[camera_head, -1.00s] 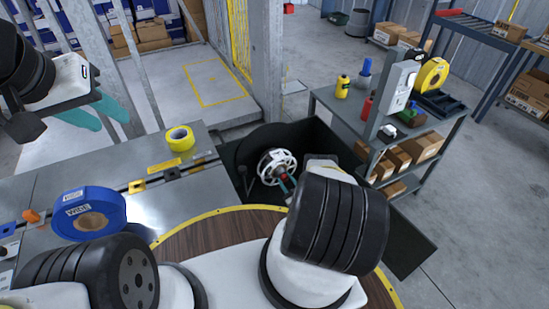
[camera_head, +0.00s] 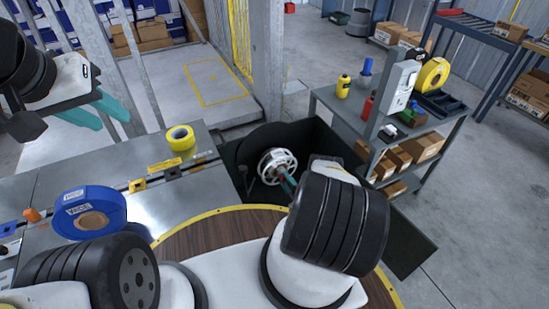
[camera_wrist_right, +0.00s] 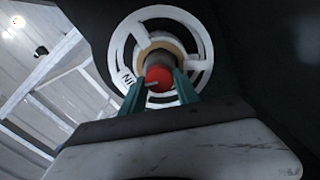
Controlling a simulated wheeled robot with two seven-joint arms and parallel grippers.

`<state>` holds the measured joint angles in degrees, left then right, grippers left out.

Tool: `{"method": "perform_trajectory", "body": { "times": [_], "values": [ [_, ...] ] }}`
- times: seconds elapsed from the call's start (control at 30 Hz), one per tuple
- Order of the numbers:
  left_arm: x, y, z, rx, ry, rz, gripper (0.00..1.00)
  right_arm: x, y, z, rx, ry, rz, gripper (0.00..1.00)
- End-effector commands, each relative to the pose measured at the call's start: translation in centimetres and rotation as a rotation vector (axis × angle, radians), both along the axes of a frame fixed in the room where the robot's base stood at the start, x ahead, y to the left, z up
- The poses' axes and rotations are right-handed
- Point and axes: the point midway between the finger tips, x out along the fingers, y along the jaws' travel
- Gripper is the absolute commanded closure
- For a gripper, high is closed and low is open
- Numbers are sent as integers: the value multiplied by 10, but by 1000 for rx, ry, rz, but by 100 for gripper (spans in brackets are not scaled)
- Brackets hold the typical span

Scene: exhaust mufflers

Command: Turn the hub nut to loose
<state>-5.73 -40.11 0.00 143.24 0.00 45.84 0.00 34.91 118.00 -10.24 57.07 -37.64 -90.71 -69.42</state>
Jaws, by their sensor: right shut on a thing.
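The white spoked hub wheel (camera_head: 273,166) sits in the dark open box beyond the round wooden table. In the right wrist view the wheel (camera_wrist_right: 196,42) is a white ring around a tan centre, with the red hub nut (camera_wrist_right: 158,78) at its middle. My right gripper (camera_head: 286,182) reaches into the box. Its teal fingers lie on both sides of the red nut and are shut on it in the right wrist view (camera_wrist_right: 160,84). In the head view the nut is hidden. My left gripper (camera_head: 113,122) is raised at the upper left, open and empty, away from the hub.
A grey bench at left holds a blue tape roll (camera_head: 84,215) and a yellow tape roll (camera_head: 181,138). A grey shelf cart (camera_head: 340,112) with bottles and cartons stands right of the box (camera_head: 320,140). Open floor lies further right.

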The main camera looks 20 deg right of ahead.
Motion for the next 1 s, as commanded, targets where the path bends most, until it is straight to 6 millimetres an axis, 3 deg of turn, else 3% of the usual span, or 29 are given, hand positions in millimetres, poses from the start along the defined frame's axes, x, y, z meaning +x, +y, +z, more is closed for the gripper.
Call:
{"method": "perform_trajectory", "body": {
  "times": [0.43,1.0],
  "values": [
    [0,0,0,0,0,0,64,-2,0,-3,-286,-36,-2,100],
    [0,0,0,0,0,0,64,-2,0,-3,-357,-46,0,100]
  ]
}}
